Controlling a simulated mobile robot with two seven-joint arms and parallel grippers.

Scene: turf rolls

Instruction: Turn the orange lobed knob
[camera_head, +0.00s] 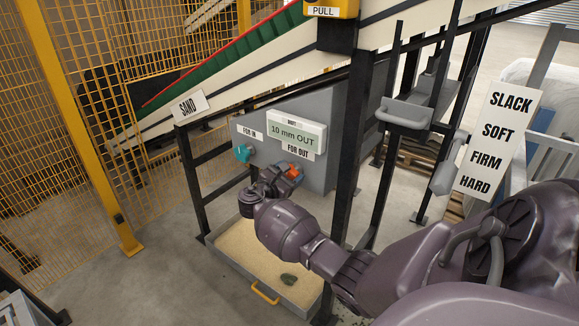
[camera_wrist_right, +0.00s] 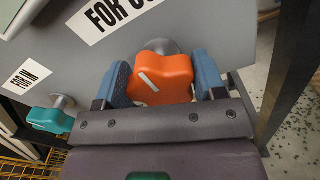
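The orange lobed knob (camera_head: 293,171) is on the front of a grey box, below the label "FOR OUT". In the right wrist view the knob (camera_wrist_right: 163,80) shows a white pointer line slanting from upper left to lower right. My right gripper (camera_wrist_right: 161,82) has one blue finger on each side of the knob, and both fingers appear to touch its lobes. In the head view the right gripper (camera_head: 285,178) partly covers the knob. A display (camera_head: 296,137) above the knob reads "10 mm OUT". My left gripper is not in view.
A teal knob (camera_head: 243,153) under the label "FOR IN" is left of the orange one; it also shows in the wrist view (camera_wrist_right: 50,120). A black post (camera_head: 347,150) stands close on the right. A sand tray (camera_head: 235,245) lies below.

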